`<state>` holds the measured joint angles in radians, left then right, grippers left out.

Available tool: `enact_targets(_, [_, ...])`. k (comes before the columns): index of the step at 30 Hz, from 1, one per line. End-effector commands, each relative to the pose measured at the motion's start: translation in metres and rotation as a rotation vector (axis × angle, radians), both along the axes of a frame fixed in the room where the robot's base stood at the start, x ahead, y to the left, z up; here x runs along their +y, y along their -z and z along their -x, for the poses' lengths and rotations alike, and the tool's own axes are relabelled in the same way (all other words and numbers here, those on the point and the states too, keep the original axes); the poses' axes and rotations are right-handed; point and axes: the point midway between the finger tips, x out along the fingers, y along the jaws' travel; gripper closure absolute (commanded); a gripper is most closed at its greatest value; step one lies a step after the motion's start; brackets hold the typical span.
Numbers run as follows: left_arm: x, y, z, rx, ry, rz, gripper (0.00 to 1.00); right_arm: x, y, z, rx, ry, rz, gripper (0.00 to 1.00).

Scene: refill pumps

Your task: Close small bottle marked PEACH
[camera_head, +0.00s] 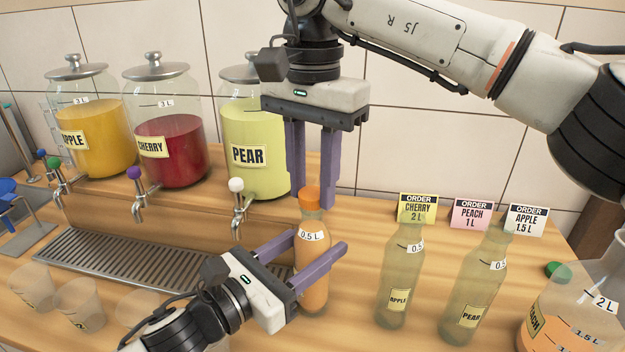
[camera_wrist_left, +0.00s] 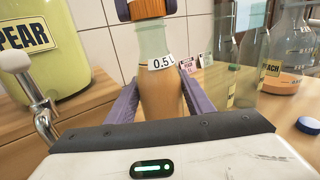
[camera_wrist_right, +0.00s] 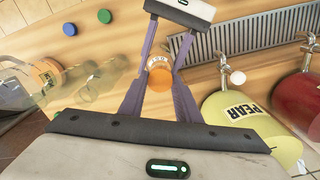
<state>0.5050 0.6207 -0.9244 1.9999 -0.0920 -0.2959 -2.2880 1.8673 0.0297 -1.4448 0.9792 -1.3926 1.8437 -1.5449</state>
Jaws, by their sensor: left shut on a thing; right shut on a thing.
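A small glass bottle (camera_head: 312,268) with orange liquid and a 0.5 L mark stands upright on the counter; no PEACH label shows on its visible side. It also shows in the left wrist view (camera_wrist_left: 160,95). An orange cap (camera_head: 310,198) sits on its mouth; the right wrist view shows it from above (camera_wrist_right: 159,79). How tight the cap is cannot be told. My left gripper (camera_head: 318,240) is shut around the bottle's body from the front. My right gripper (camera_head: 312,203) points down from above and is shut on the cap, directly over the bottle.
Two empty small bottles, marked APPLE (camera_head: 398,280) and PEAR (camera_head: 474,290), stand close to the right. A larger flask of orange liquid (camera_head: 570,315) and a green cap (camera_head: 558,270) are at far right. The drip tray (camera_head: 130,280) and clear cups (camera_head: 80,303) are left.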

Motion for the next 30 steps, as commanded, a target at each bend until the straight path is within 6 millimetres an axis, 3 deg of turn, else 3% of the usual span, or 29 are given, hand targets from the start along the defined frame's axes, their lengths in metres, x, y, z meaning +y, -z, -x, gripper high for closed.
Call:
enact_targets(5, [0.0000,0.0003,0.0000,0.001,0.000,0.000,1.00,0.0001,0.0000,0.0002,0.000,0.223,0.000,0.97])
enact_targets(30, [0.0000,0.0003,0.0000,0.001,0.000,0.000,1.00,0.0004,0.0008,0.0004,0.000,2.081,-0.002,0.97])
